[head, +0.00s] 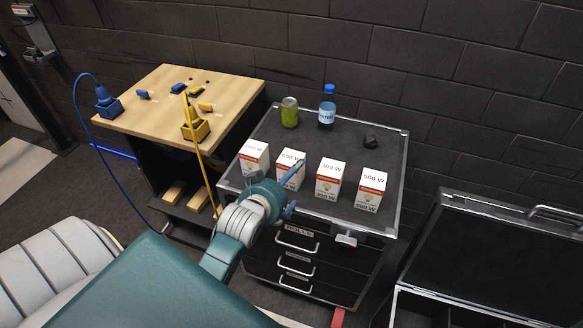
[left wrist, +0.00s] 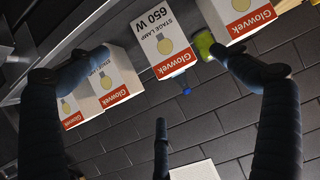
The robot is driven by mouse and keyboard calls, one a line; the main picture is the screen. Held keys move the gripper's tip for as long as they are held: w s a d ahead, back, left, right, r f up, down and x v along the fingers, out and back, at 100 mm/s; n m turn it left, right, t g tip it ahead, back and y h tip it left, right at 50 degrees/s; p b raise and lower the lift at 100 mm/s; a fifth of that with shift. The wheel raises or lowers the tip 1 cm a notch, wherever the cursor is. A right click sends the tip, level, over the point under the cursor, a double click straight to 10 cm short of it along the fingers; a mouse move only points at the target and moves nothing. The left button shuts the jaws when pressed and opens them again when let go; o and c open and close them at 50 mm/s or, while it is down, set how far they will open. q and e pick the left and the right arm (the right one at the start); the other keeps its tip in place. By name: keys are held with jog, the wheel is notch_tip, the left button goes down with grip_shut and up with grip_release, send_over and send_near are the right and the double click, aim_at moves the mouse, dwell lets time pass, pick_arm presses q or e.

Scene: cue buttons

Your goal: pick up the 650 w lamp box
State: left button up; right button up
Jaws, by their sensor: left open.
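The 650 W lamp box (head: 291,169) is white with a red band and stands upright, second from the left in a row on the black case top. In the left wrist view the 650 W box (left wrist: 163,42) appears upside down at top centre. My left gripper (head: 293,190) is in front of this box and partly covers its lower part. In the left wrist view its dark fingers (left wrist: 158,55) are spread wide and empty, with the box framed between the two side fingers. I cannot tell if they touch it. My right gripper is not in view.
Similar boxes stand close by: one to the left (head: 254,157), a 300 W (head: 329,178) and a 500 W (head: 370,188) to the right. Behind are a green can (head: 289,113), a blue bottle (head: 327,108) and a dark lump (head: 370,142). A wooden-topped stand (head: 227,84) is left.

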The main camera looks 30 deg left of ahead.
pick_arm(q)
jog(key=x, duration=0.4)
jog(key=shift+w+a+f+p, duration=0.15)
jog(key=shift+w+f+p, duration=0.1)
jog(key=shift+p, duration=0.1)
jog(key=shift+w+a+p, duration=0.1)
jog(key=shift+w+p, duration=0.25)
jog(key=shift+w, duration=0.05)
jog(key=p+x, duration=0.1)
jog(key=x, duration=0.3)
jog(key=shift+w+a+f, duration=0.1)
jog(key=shift+w+f, duration=0.1)
jog(key=shift+f, duration=0.05)
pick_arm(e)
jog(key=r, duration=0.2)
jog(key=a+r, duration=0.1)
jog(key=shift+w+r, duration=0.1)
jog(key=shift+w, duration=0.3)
pick_arm(q)
jog(key=shift+s+r, duration=0.1)
jog(key=c, duration=1.3)
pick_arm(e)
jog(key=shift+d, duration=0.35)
